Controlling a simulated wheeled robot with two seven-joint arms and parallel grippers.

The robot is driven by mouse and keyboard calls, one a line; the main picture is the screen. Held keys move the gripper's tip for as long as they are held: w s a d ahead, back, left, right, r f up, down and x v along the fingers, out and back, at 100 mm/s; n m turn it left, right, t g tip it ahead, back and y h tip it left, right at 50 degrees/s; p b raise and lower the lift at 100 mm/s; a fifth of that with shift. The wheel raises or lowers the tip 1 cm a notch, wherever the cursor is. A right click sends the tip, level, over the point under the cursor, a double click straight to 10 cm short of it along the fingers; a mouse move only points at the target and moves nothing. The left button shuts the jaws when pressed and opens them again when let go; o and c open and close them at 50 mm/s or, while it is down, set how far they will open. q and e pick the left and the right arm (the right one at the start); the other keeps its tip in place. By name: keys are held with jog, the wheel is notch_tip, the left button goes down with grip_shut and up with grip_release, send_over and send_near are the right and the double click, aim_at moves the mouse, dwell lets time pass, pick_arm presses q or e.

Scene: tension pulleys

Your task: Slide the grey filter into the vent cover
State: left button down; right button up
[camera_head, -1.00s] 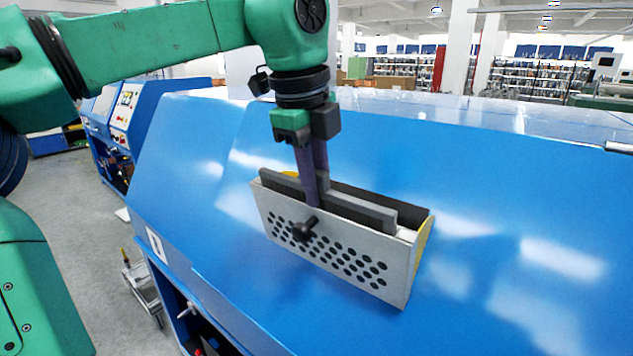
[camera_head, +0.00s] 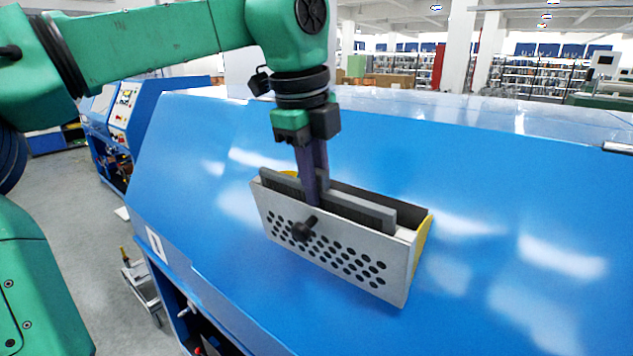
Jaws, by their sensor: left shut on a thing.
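The vent cover (camera_head: 333,255) is a pale grey box with a perforated front, a dark knob and a yellow right end, on the blue sloped machine face. The grey filter (camera_head: 358,209) sits in its open top, with its upper edge standing a little above the front wall. My left gripper (camera_head: 312,198) points down from above, its purple fingers shut on the filter near its left half. The fingertips and the filter's lower part are hidden behind the front wall. My right gripper is not in view.
The blue machine (camera_head: 500,190) spreads around the cover, with its sloped face clear to the right. A cart (camera_head: 142,285) stands on the floor at the lower left. Another blue machine (camera_head: 130,115) stands behind at the left.

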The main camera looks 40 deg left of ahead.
pick_arm(q)
jog(key=shift+r, duration=0.1)
dwell(0.3)
jog(key=c, duration=0.7)
grip_release()
jog(key=shift+c, duration=0.2)
jog(key=p+v, duration=0.3)
jog(key=v, duration=1.1)
jog(key=shift+r, duration=0.2)
jog(key=shift+s, duration=0.1)
